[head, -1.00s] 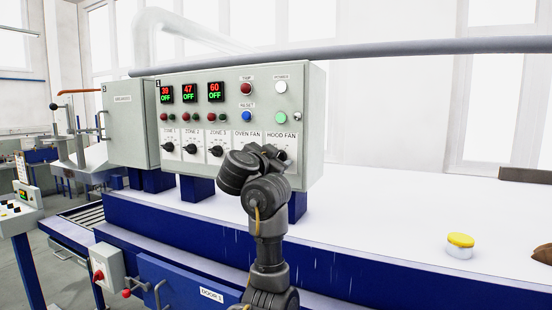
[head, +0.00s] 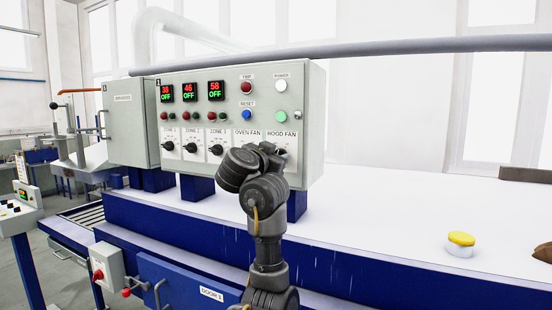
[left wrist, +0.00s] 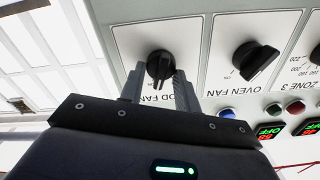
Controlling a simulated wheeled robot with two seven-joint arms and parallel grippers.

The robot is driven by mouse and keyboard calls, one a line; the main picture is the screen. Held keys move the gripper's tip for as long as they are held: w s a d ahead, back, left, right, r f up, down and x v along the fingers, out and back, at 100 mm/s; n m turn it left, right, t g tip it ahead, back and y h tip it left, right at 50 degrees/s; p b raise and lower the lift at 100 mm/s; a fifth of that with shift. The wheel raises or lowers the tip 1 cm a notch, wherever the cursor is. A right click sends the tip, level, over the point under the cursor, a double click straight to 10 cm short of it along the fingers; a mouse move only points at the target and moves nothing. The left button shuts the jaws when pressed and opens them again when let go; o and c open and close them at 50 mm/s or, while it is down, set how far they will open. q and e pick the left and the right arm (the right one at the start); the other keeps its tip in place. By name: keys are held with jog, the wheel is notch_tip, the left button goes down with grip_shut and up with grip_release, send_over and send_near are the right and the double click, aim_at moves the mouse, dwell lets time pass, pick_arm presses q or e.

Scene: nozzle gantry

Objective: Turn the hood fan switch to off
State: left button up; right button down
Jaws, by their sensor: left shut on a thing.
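The hood fan switch (left wrist: 160,66) is a black rotary knob on a white plate, labelled HOOD FAN in the head view. In the left wrist view it sits between the two grey fingers of my left gripper (left wrist: 160,82), which is shut on it. In the head view my left gripper (head: 275,152) is at the lower right of the control panel (head: 312,120) and hides most of the knob. Its pointer setting cannot be read clearly, as the fingers and gripper body cover much of the plate's lettering. My right gripper is not in view.
The oven fan knob (left wrist: 254,60) is beside the hood fan switch; several zone knobs are farther along. A green button (head: 281,117) and a blue reset button (head: 247,115) are above. A yellow-lidded jar (head: 460,244) stands on the white top, otherwise largely clear nearby.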

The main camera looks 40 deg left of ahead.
pick_arm(q)
jog(key=shift+a+n+b, duration=0.15)
jog(key=shift+n, duration=2.3)
jog(key=shift+a+n+b, duration=0.1)
jog(key=shift+n+b, duration=0.05)
jog(key=shift+n, duration=2.3)
jog(key=shift+s, duration=0.1)
jog(key=o, duration=1)
jog(key=shift+c, duration=0.2)
